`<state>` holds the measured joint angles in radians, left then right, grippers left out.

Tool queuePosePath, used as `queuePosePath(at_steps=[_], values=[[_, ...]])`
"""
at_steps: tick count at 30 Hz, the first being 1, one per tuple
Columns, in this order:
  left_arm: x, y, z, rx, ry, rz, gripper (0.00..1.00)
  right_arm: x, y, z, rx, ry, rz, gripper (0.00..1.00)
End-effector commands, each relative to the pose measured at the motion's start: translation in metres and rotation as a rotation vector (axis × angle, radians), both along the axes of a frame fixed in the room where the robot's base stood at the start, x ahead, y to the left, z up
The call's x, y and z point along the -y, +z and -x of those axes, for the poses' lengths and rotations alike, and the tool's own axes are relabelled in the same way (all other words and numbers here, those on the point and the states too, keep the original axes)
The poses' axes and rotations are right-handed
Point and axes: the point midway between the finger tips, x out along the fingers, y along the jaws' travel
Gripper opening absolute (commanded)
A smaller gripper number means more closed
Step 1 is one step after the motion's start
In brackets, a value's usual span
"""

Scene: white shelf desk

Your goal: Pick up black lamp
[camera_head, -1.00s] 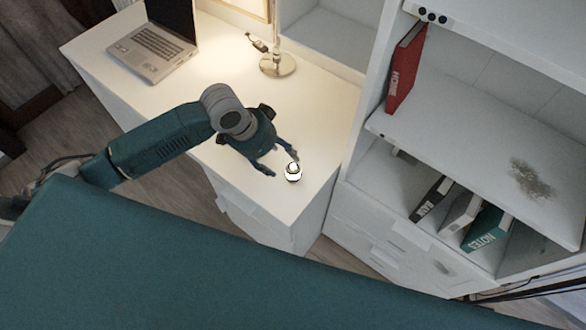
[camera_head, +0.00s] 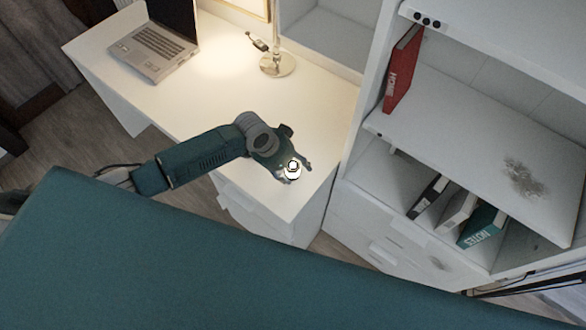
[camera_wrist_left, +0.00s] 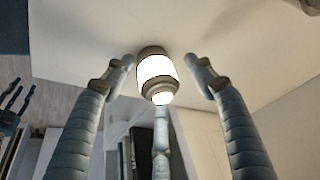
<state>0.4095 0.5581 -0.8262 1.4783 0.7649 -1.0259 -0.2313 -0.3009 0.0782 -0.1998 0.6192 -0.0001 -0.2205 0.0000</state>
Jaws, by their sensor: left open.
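The small lamp (camera_head: 292,169) stands on the white desk near its right end; its lit body looks white with dark bands. In the left wrist view the lamp (camera_wrist_left: 157,75) sits between the spread fingers of my left gripper (camera_wrist_left: 165,82), with a dark top and base. The side fingers stand apart from it on both sides; whether the lower middle finger touches it I cannot tell. In the head view my left gripper (camera_head: 294,172) is open around the lamp and partly overlaps it.
A laptop (camera_head: 155,50) and a brass desk lamp (camera_head: 277,64) stand farther back on the desk (camera_head: 215,95). A white shelf (camera_head: 465,110) with a red book (camera_head: 403,70) and several binders rises close on the right. The desk's middle is clear.

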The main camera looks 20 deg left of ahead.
Motion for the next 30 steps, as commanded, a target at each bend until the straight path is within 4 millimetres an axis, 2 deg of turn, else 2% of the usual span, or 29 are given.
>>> queuePosePath(at_steps=[4, 5, 11, 23, 26, 30], values=[[0.000, 0.000, 0.000, 0.000, 0.000, 0.000, 0.55, 0.000, 0.000, -0.001, 0.001, 0.000, 0.000, 0.40], [0.000, 0.000, 0.000, 0.000, 0.000, 0.000, 0.52, 0.000, 0.000, -0.001, 0.001, 0.000, 0.000, 0.40], [0.000, 0.000, 0.000, 0.000, 0.000, 0.000, 0.12, 0.000, 0.000, -0.001, 0.002, 0.000, 0.000, 0.40], [-0.001, 0.004, 0.000, 0.000, 0.000, 0.000, 0.11, 0.000, -0.001, -0.001, 0.003, 0.000, -0.001, 0.40], [0.000, 0.013, -0.001, 0.003, 0.000, 0.002, 0.11, 0.000, -0.001, -0.002, 0.003, 0.000, -0.001, 0.40], [0.000, 0.037, -0.001, 0.005, -0.002, 0.001, 0.11, 0.000, -0.004, -0.002, 0.003, 0.000, -0.001, 0.40]])
